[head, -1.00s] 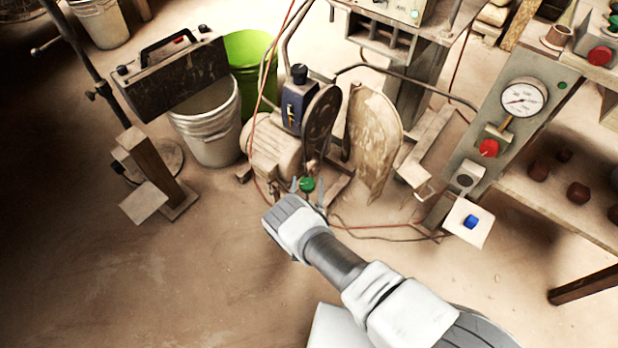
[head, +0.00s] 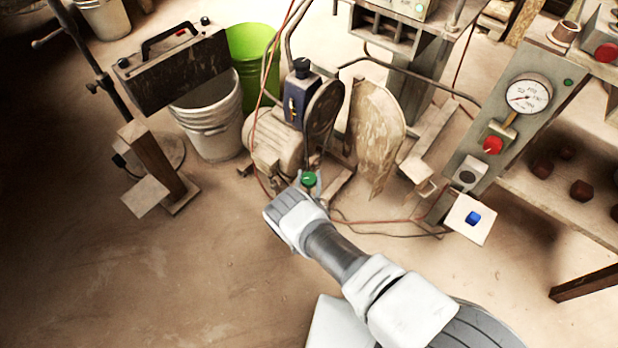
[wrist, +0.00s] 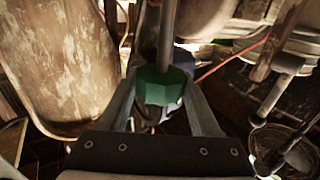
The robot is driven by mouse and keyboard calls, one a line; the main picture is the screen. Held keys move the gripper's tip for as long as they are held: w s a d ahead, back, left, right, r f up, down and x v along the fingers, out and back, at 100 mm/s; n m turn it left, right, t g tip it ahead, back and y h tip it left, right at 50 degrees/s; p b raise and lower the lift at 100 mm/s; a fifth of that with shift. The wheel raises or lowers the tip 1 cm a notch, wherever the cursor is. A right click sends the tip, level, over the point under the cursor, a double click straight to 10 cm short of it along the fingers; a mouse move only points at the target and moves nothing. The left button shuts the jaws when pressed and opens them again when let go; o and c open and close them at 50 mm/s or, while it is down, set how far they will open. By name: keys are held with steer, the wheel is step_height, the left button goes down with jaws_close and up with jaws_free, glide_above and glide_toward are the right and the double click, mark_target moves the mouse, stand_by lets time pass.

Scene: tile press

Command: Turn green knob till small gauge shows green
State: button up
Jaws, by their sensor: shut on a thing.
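The green knob (head: 309,179) sits low on the machine in the middle of the head view, just past the tip of my arm. My gripper (wrist: 160,98) is shut on it. In the wrist view the faceted green knob (wrist: 158,86) lies between my two fingers, with a dark rod in front of its upper part. A round white dial gauge (head: 529,94) stands on the grey post at right, its needle towards the lower left. No green zone can be made out on it. No other gauge can be made out, so I cannot tell which is the small one.
A worn round guard (head: 376,125) stands behind my gripper. A white bucket (head: 212,135) and a green bin (head: 253,60) are at left. The floor at front left is clear.

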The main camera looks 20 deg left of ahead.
steer(key=shift+m+h, duration=1.5)
steer(key=shift+h, duration=0.8)
steer(key=o, duration=1.4)
steer(key=shift+s, duration=0.15)
